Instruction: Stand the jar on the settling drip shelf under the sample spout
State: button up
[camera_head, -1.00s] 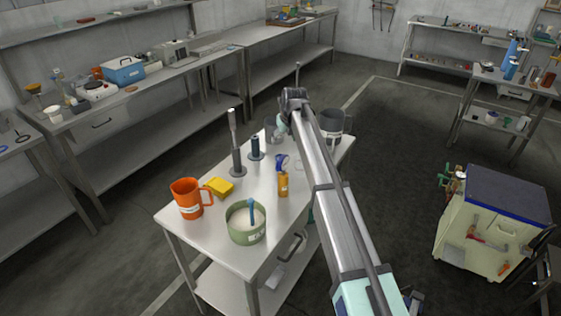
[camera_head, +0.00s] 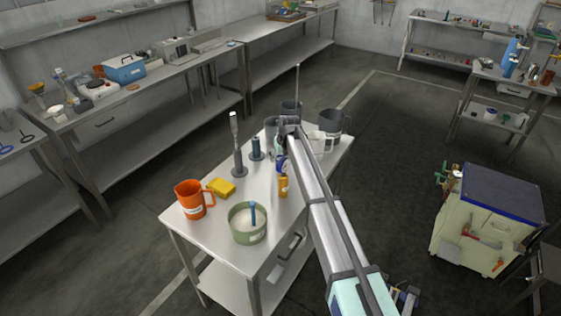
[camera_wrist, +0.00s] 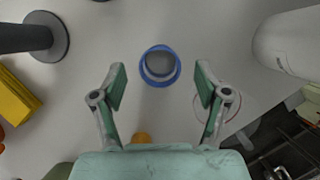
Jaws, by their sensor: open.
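A round, open-topped vessel with a blue rim (camera_wrist: 160,65), which looks like the jar, stands on the steel table (camera_head: 190,235). In the wrist view it is seen from above, between and slightly ahead of my fingertips. In the head view its blue part (camera_head: 281,163) shows behind the amber bottle (camera_head: 283,186), partly hidden by my arm. My gripper (camera_wrist: 160,82) is open and empty, pointing down above the table, with a finger at either side of the vessel and apart from it. I cannot clearly identify the settling drip shelf or the sample spout.
An orange jug (camera_head: 194,199), yellow block (camera_head: 221,187) and green pot (camera_head: 247,222) stand on the table's near part. A tall rod stand (camera_head: 238,160) and a dark cylinder (camera_head: 256,148) stand left of my gripper. A cream cabinet (camera_head: 485,225) stands at right.

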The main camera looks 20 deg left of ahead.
jog(key=shift+w+f, duration=0.1)
jog(key=shift+f, duration=0.1)
jog(key=c, duration=1.3)
jog(key=shift+r, duration=0.15)
